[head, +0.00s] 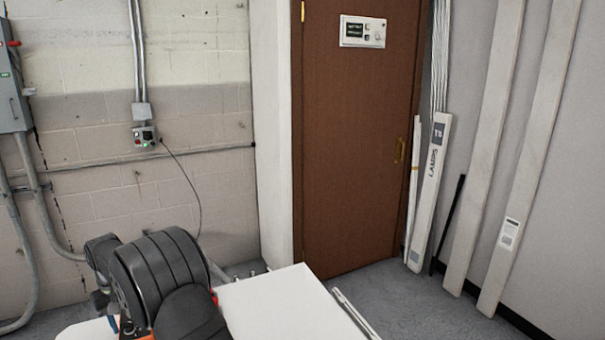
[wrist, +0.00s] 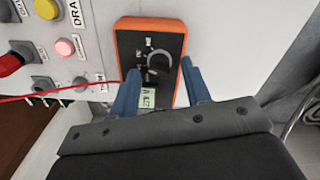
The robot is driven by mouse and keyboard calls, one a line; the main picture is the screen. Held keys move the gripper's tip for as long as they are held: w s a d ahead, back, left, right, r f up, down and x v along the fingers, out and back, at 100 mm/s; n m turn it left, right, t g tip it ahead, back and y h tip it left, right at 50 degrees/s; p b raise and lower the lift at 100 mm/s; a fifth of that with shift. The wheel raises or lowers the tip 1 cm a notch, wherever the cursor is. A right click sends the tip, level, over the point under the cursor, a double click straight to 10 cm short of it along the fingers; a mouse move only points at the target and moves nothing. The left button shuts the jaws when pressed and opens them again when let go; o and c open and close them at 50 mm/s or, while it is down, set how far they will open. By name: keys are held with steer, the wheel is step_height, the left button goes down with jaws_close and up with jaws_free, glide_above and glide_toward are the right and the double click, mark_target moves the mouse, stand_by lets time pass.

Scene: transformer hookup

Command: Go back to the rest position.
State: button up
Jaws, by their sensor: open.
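My gripper (wrist: 160,66) shows in the wrist view with its two blue fingers apart. An orange and black meter (wrist: 160,60) with a dial and a small display lies beyond the fingers, partly framed between them. I cannot tell whether either finger touches it.
In the wrist view, a panel (wrist: 85,18) with buttons and knobs is at upper left; a red cable (wrist: 60,94) runs towards the left finger. The head view shows a white surface (head: 285,305), a brown door (head: 350,150) and leaning planks (head: 490,150).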

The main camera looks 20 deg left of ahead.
steer(key=n, duration=0.3)
steer(key=shift+n, duration=0.4)
steer(key=n, duration=0.4)
steer(key=shift+s, duration=0.1)
steer(key=o, duration=1.2)
steer(key=shift+o, duration=0.2)
steer(key=w+d+r+n, duration=0.3)
steer(key=w+d+r, duration=0.1)
steer(key=d+r, duration=0.25)
steer(key=w+d+r+n, duration=0.35)
steer(key=d+r, duration=0.25)
steer(key=d, duration=0.2)
step_height(320, 180, down, 10)
steer(key=shift+a, duration=0.2)
